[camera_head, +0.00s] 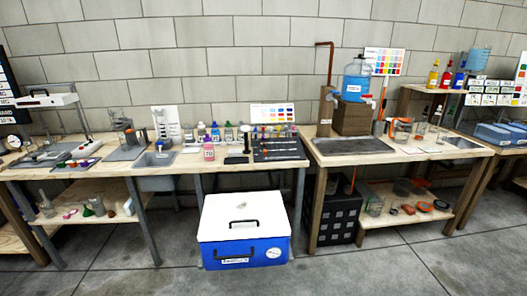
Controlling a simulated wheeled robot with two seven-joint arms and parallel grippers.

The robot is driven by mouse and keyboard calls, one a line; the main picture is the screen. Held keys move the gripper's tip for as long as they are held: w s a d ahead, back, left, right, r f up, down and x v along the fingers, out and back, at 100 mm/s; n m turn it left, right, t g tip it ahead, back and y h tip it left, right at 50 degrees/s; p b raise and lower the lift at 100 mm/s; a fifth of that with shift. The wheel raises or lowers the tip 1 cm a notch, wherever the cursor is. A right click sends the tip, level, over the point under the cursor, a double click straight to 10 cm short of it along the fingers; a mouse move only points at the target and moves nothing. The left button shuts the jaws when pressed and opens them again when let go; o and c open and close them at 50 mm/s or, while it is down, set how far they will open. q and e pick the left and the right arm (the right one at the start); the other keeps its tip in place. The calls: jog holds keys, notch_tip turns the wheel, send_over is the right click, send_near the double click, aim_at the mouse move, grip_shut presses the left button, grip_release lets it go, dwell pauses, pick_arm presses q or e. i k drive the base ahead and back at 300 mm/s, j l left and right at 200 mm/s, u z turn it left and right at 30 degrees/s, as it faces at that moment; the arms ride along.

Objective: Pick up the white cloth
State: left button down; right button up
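I cannot pick out a white cloth with certainty. Flat white pieces (409,149) lie on the right workbench, between the dark tray and the grey sink area; they are too small to tell cloth from paper. Another small white flat patch (191,150) lies on the left workbench, right of its small sink. Neither of my grippers shows in the head view.
A blue cooler with a white lid (240,218) stands on the floor before the left workbench (105,166). The right workbench (345,160) carries a blue water jug (356,80) on a wooden block, and glassware. A black crate (339,212) stands below. The front floor is clear.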

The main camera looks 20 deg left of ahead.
aim_at(236, 153)
jog(key=u, duration=1.05)
jog(key=j, duration=0.1)
